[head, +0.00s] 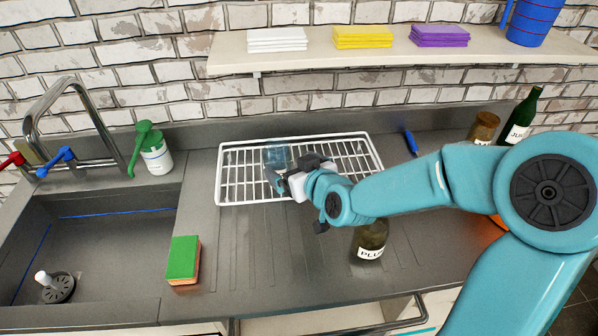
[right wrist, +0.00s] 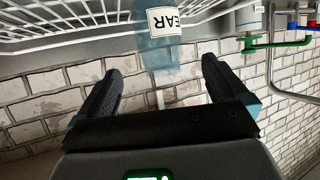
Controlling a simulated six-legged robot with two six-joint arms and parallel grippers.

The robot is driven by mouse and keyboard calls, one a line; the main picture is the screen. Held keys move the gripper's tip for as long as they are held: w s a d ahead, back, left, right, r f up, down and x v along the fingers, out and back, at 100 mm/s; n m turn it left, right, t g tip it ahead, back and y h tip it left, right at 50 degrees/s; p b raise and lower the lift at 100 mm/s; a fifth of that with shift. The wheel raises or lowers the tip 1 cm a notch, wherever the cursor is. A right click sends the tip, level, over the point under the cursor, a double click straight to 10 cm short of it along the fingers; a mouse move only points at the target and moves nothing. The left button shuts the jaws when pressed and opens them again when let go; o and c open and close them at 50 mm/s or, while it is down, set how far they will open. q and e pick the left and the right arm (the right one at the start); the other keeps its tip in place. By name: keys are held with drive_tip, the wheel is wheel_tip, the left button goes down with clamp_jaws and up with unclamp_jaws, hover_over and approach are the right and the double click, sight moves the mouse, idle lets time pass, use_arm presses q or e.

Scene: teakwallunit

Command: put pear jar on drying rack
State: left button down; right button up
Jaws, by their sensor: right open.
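The pear jar is a clear bluish jar (head: 277,154) at the drying rack, and it seems to stand on it. Its white label, partly cut off and reading "EAR" upside down, shows at the top of the right wrist view (right wrist: 166,22). The drying rack (head: 232,190) is a white wire rack on the counter at the wall. My right gripper (head: 286,176) is over the rack beside the jar. In the right wrist view its two fingers (right wrist: 162,72) are apart with nothing gripped, and the jar lies beyond their tips. My left gripper is not in view.
A plum jar (head: 369,243) stands in front of the rack, under my right arm. A green-and-orange sponge (head: 184,259) lies by the sink (head: 100,245). A soap bottle (head: 156,157), brown jar (head: 484,128) and green bottle (head: 520,116) stand farther back. The shelf (head: 300,54) hangs above.

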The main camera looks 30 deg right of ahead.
drive_tip(key=v, duration=0.3)
drive_tip(key=shift+f, duration=0.1)
idle(0.3)
